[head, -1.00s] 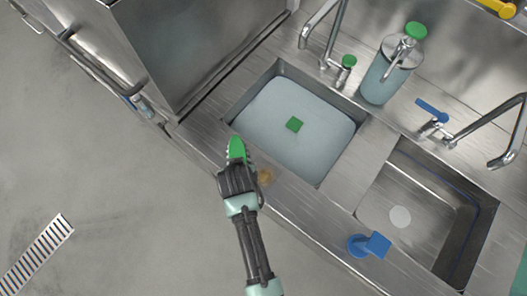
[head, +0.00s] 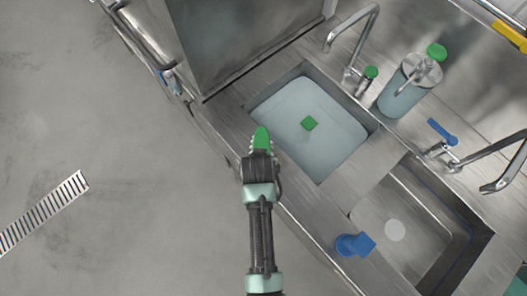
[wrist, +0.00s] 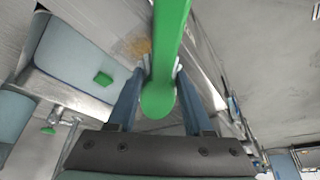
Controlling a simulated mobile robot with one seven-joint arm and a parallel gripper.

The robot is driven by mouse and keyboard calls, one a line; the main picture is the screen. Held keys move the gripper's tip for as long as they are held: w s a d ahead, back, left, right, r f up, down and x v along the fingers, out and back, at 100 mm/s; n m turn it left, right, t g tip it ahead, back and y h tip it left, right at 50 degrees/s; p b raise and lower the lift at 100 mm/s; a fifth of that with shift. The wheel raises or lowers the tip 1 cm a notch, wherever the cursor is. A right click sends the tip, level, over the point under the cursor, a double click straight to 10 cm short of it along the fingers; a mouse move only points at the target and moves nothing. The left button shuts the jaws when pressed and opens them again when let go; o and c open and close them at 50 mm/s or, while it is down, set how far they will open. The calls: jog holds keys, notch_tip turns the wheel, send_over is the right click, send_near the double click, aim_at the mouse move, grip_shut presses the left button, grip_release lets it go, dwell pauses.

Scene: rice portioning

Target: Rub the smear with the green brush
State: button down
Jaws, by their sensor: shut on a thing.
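The green brush (head: 262,138) is held in my gripper (head: 262,152) over the counter's front strip, beside the water-filled basin. In the wrist view the brush's long green handle (wrist: 171,40) with its round end sits between the two blue fingers of my gripper (wrist: 160,75), which are shut on it. The brown smear (wrist: 133,46) lies on the steel counter just left of the handle in the wrist view. In the head view the smear cannot be seen and seems covered by my gripper. Whether the bristles touch the counter cannot be told.
The left basin (head: 280,88) holds cloudy water and a green square (head: 309,123). A blue tool (head: 355,244) stands on the front strip by the empty right basin (head: 446,185). Faucets and a green-topped dispenser (head: 402,92) line the back. Floor is clear at left.

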jog(key=shift+r+p, duration=1.25)
jog(key=shift+r, duration=0.55)
jog(key=shift+d, duration=0.15)
